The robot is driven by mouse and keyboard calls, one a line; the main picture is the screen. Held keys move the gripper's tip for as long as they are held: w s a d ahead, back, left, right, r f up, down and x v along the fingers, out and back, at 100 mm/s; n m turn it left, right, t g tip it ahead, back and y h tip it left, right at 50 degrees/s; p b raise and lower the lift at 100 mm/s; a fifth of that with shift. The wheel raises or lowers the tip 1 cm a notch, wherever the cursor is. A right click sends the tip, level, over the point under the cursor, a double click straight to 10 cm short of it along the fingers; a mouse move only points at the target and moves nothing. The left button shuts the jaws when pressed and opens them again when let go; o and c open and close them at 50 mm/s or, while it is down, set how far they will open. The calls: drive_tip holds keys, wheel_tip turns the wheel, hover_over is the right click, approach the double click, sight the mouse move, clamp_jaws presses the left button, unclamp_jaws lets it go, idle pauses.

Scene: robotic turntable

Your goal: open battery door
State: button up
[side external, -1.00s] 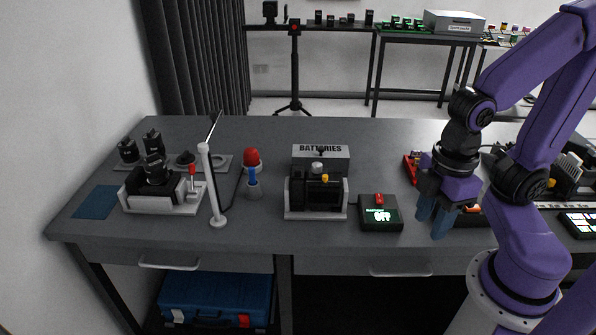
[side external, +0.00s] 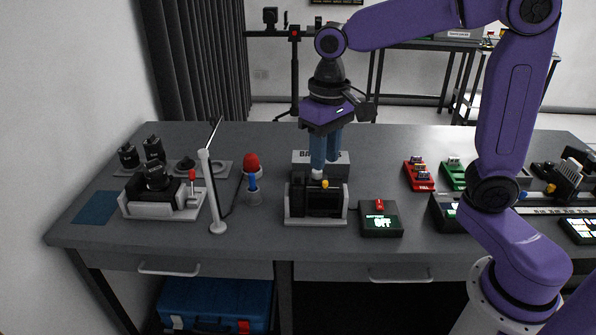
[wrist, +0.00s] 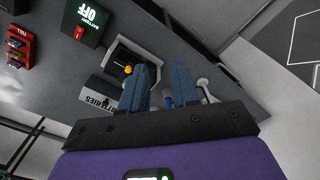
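A black battery unit (side external: 318,204) on a grey base stands near the table's front edge, with a yellow knob (side external: 325,184) and a small pale knob (side external: 317,175) on top. The yellow knob also shows in the wrist view (wrist: 128,69). My gripper (side external: 325,166) points down over the back of the unit, its blue fingers apart and nothing seen between them. One fingertip is close above the pale knob; I cannot tell whether they touch. The fingers partly hide the grey BATTERIES box (side external: 340,160) behind the unit. Where the door's edge lies is too small to tell.
A dark control box (side external: 380,219) with a red switch, its display reading OFF, sits right of the unit. A red beacon (side external: 251,163) and a white post (side external: 212,195) stand left. Red (side external: 419,176) and green (side external: 453,175) trays lie farther right.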

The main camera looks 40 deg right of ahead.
drive_tip(key=w+d+r+m, duration=0.2)
drive_tip(key=w+m, duration=0.3)
drive_tip(key=w, duration=0.2)
drive_tip(key=r+m, duration=0.1)
drive_tip(key=m, duration=0.3)
hover_over(298, 176)
wheel_tip(298, 176, down, 17)
drive_tip(key=shift+f, duration=0.15)
clamp_jaws()
